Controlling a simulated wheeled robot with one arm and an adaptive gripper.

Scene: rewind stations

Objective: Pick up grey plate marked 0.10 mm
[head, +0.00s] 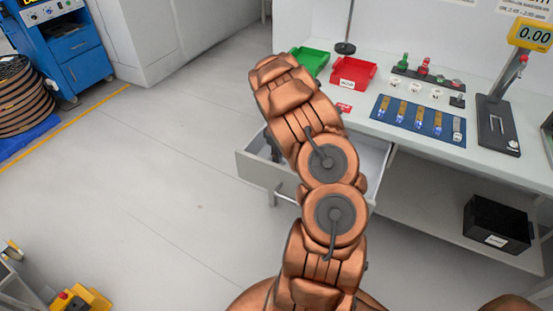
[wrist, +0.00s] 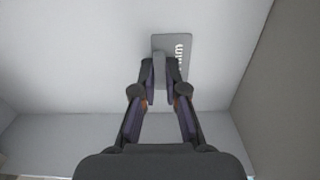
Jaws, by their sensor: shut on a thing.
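The grey plate (wrist: 165,43) lies in the drawer in the wrist view, with pale lettering on its right side that is only partly readable and ends in what looks like "mm". My gripper (wrist: 159,72) is shut on a small grey upright part at the plate's near left, between its two fingertips. Whether the plate touches the drawer floor or is slightly raised, I cannot tell. In the head view my arm hides the plate and most of the gripper; a dark bit of the gripper (head: 274,150) shows inside the open drawer (head: 252,168).
The drawer's walls stand close around my gripper. Above it the bench holds a green bin (head: 312,60), a red bin (head: 352,73), a blue mat (head: 388,105) with several small items, and a yellow-topped gauge (head: 530,35). A black box (head: 497,222) sits on the lower shelf.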

